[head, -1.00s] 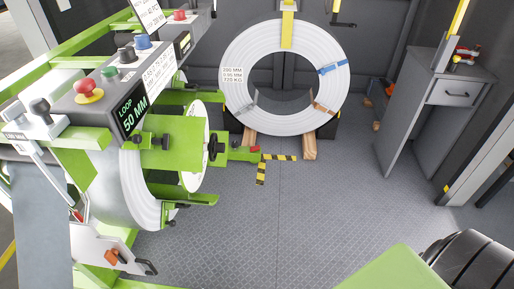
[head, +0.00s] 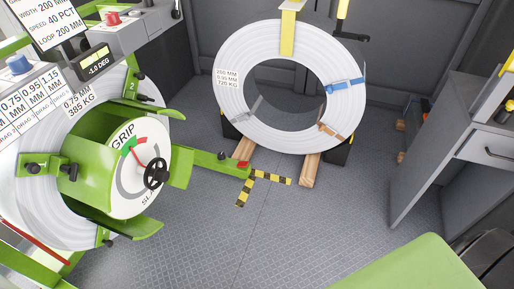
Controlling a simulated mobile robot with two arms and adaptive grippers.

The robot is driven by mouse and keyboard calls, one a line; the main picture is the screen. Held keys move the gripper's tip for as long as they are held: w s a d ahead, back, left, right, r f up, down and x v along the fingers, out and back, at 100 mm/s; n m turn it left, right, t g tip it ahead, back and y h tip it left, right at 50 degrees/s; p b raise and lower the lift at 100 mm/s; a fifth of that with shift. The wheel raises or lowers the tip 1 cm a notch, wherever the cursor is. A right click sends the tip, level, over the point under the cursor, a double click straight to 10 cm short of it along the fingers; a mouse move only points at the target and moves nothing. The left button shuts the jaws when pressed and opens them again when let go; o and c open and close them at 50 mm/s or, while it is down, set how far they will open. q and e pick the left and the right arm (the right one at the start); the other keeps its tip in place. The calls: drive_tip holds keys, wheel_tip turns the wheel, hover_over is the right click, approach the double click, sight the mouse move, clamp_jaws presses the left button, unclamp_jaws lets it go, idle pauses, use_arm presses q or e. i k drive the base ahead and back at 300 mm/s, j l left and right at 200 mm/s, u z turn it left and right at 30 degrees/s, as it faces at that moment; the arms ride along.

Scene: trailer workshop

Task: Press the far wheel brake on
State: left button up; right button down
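A small red pedal (head: 242,164), likely the far wheel brake, sits at the outer end of a low green leg (head: 208,160) of the decoiler. The leg reaches right from the machine, close above the floor, with a black knob (head: 221,155) on it. The pedal is too small to tell whether it is up or pressed. The wheel under it cannot be made out. Neither of my grippers shows in the head view.
The decoiler's round face (head: 128,187) with a black handwheel (head: 156,173) stands at left. A large strapped coil (head: 232,100) stands on wooden blocks (head: 310,170) behind the pedal. Yellow-black floor tape (head: 244,192) lies beside it. A grey cabinet (head: 440,150) is at right; the middle floor is clear.

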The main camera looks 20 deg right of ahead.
sight(241, 164)
drive_tip(key=i+l, duration=0.25)
drive_tip(key=i+l+u, duration=0.1)
drive_tip(key=i+l, duration=0.15)
drive_tip(key=l, duration=0.2)
drive_tip(key=i+l+u, duration=0.1)
drive_tip(key=i+l, duration=0.35)
drive_tip(key=l, duration=0.3)
drive_tip(key=i+l+u, duration=0.1)
drive_tip(key=l, duration=0.3)
drive_tip(key=i+l, duration=0.35)
drive_tip(key=i+l+u, duration=0.1)
drive_tip(key=i+l, duration=0.25)
drive_tip(key=l, duration=0.15)
